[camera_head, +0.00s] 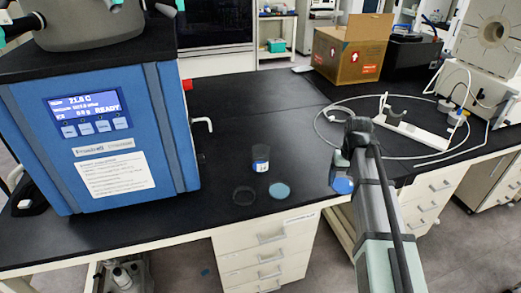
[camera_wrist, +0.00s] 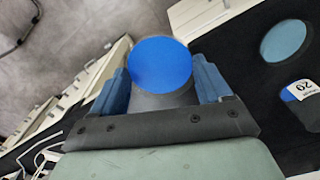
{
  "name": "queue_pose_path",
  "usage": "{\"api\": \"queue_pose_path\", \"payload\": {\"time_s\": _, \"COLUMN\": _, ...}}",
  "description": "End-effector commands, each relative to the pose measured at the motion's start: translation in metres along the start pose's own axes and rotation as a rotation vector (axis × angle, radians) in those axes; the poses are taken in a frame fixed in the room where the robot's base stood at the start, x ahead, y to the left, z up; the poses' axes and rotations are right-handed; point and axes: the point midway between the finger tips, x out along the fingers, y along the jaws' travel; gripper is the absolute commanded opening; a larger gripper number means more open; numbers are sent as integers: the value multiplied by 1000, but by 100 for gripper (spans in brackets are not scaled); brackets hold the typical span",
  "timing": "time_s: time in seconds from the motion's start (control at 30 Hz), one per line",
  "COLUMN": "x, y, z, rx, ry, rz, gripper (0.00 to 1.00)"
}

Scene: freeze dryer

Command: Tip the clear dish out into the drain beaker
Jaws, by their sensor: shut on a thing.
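My gripper (camera_head: 342,178) is at the right of the bench in the head view, near its front edge. In the wrist view its two blue fingers (camera_wrist: 161,82) are shut on a round vessel (camera_wrist: 158,64) with a bright blue face and a greyish, see-through lower part. I cannot tell for sure whether it is the clear dish. A dark, see-through beaker (camera_head: 260,157) with a white and blue label stands upright to the left of my gripper. In the wrist view, its label (camera_wrist: 301,88) shows at the right edge.
A flat light-blue disc (camera_head: 280,190) lies between the clear dish and my gripper. The blue freeze dryer (camera_head: 105,145) stands at the left. A white stand with looped tubing (camera_head: 410,128) is behind my gripper. The black bench behind the beaker is clear.

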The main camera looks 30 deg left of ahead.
Motion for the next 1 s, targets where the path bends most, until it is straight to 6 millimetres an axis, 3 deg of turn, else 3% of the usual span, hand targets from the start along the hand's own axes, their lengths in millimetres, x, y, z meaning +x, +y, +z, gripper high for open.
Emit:
{"api": "queue_pose_path", "payload": {"time_s": 0.03, "x": 3, "y": 14, "z": 13, "rx": 28, "ry": -1, "rz": 0, "gripper": 48}}
{"api": "queue_pose_path", "payload": {"time_s": 0.2, "x": 8, "y": 52, "z": 36, "rx": 102, "ry": -4, "rz": 1, "gripper": 48}}
{"api": "queue_pose_path", "payload": {"time_s": 0.7, "x": 19, "y": 157, "z": 90, "rx": 281, "ry": -13, "rz": 2, "gripper": 48}}
{"api": "queue_pose_path", "payload": {"time_s": 1.0, "x": 20, "y": 196, "z": 108, "rx": 350, "ry": -15, "rz": 3, "gripper": 48}}
